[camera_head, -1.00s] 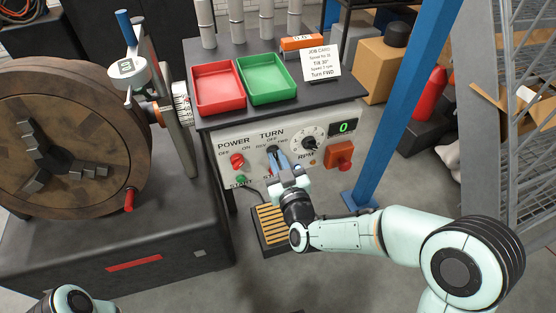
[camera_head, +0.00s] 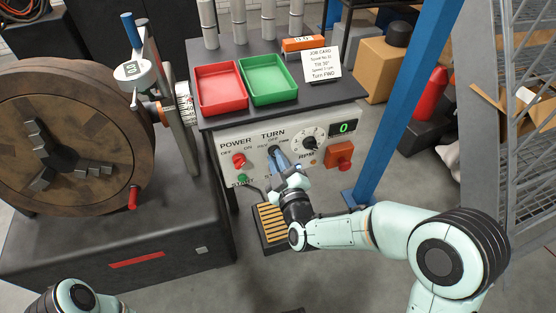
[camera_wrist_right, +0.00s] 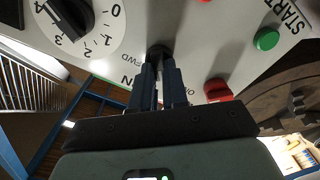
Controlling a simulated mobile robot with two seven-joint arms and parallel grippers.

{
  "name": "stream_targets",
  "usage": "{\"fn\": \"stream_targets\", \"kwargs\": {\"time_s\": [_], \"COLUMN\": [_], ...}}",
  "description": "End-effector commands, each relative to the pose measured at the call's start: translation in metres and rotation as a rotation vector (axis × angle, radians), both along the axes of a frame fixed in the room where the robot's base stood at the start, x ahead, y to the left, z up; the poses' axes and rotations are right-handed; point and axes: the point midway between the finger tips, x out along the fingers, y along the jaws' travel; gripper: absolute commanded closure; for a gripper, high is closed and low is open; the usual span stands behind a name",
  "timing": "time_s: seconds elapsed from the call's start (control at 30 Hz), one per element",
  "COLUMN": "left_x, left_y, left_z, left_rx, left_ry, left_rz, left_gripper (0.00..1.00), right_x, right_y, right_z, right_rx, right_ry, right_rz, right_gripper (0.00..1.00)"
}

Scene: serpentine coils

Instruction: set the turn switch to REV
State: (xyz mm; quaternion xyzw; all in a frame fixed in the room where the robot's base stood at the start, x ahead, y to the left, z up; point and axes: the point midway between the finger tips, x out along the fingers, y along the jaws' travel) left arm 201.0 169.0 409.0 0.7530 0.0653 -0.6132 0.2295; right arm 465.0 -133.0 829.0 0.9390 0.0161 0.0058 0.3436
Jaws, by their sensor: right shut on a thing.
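The TURN switch (camera_head: 273,150) is a small dark knob on the sloped white panel (camera_head: 222,149), with REV marked to its left, OFF above and FWD to its right. My right gripper (camera_head: 279,159) reaches up to it from below, its blue fingers closed on the knob and hiding most of it. In the right wrist view the two fingers (camera_wrist_right: 160,68) pinch the dark switch (camera_wrist_right: 158,49), beside the FWD lettering. Which mark the knob points at cannot be made out. My left gripper is out of view; only part of that arm shows at bottom left.
A red POWER knob (camera_head: 239,160) and green START button (camera_head: 243,178) are left of the switch. The RPM dial (camera_head: 308,143) and red-orange switch (camera_head: 339,155) are right. The display (camera_head: 344,128) reads 0. A job card (camera_head: 321,65) reads Turn FWD.

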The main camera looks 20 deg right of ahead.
Motion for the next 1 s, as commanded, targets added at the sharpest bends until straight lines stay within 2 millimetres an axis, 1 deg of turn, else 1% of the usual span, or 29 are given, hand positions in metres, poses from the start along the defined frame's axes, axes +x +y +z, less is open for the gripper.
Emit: {"fn": "stream_targets", "kwargs": {"time_s": [0.43, 0.47, 0.5, 0.53, 1.0], "left_x": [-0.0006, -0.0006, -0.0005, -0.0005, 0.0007], "left_y": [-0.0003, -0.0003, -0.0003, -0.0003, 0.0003], "left_z": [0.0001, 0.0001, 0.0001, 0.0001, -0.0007], "left_rx": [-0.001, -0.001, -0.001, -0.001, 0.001], "left_ry": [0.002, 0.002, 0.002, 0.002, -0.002], "left_rz": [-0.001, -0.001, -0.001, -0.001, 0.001], "left_gripper": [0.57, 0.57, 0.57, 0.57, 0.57], "right_x": [0.0006, 0.0006, 0.0006, 0.0005, 0.0023], "right_y": [-0.0006, -0.0005, -0.0005, -0.0005, -0.0018], "right_z": [0.0007, 0.0006, 0.0006, 0.0006, 0.0001], "right_rx": [-0.015, -0.015, -0.015, -0.014, -0.012], "right_ry": [-0.003, -0.003, -0.003, -0.003, -0.002], "right_rz": [-0.002, -0.002, -0.001, -0.001, 0.000], "right_gripper": [1.00, 0.80, 0.67, 0.61, 0.61]}}
